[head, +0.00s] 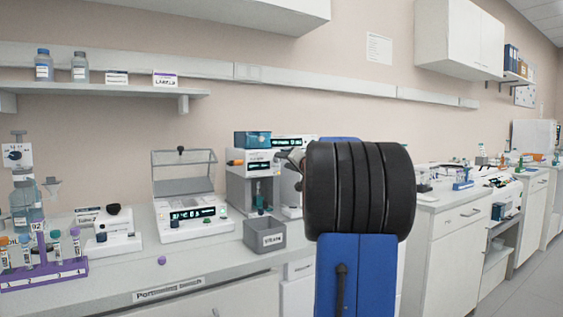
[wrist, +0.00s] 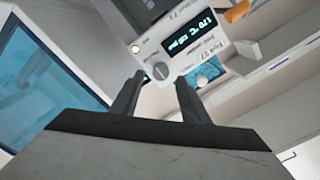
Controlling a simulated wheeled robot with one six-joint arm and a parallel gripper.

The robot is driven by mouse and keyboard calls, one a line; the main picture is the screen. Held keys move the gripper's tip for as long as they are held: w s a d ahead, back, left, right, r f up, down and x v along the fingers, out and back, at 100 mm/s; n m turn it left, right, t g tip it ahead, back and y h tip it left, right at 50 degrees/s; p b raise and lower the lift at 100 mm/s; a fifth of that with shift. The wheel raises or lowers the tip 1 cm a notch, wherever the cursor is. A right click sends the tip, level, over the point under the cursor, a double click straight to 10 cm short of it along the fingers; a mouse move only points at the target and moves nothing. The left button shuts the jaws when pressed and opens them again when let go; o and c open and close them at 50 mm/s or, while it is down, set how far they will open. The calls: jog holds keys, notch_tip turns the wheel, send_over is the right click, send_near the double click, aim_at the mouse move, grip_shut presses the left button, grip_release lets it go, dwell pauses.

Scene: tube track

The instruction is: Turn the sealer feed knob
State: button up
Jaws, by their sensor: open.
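The small print is too blurred to tell which control is the feed knob. My gripper (wrist: 158,84) is open and empty. The grey knob appears between its fingertips; I cannot tell how near they are or whether they touch it. In the head view, my arm hides most of the gripper near a bench unit (head: 238,190) with a display and an orange handle (head: 235,162).
A grey bin (head: 265,234) stands at the bench's front edge. A white instrument (head: 188,213) with a raised clear lid and a purple tube rack (head: 45,273) stand to the left. A blue box (head: 252,140) sits above the unit. An orange part (wrist: 237,12) sticks out beside the display.

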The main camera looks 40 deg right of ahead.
aim_at(277, 159)
jog(key=x, duration=0.3)
grip_shut()
dwell(0.3)
jog(key=shift+s+m, duration=0.1)
jog(key=shift+m, duration=0.2)
